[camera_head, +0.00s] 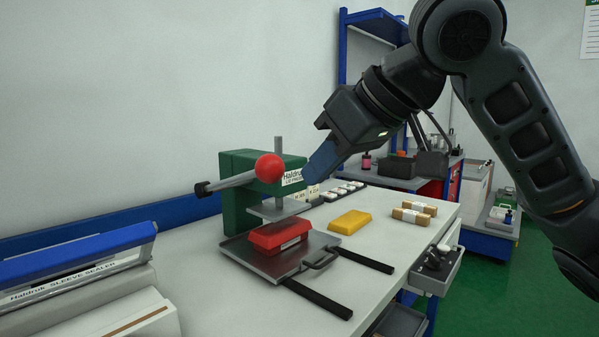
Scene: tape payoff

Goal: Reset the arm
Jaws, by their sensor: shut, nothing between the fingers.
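My arm (515,110) reaches in from the right, bent at the elbow, with its end slanting down to the left. My gripper (318,166) is shut and empty, with blue fingertips. It hangs in the air just right of the green press (235,185), above the table. I cannot tell from this view whether the fingers touch the press. The press has a lever with a red ball (269,167).
Small white pieces (335,192) stand behind. A sleeve sealer (75,262) is at left. A blue shelf rack (372,25) rises behind the arm. Black rails (318,299) jut forward.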

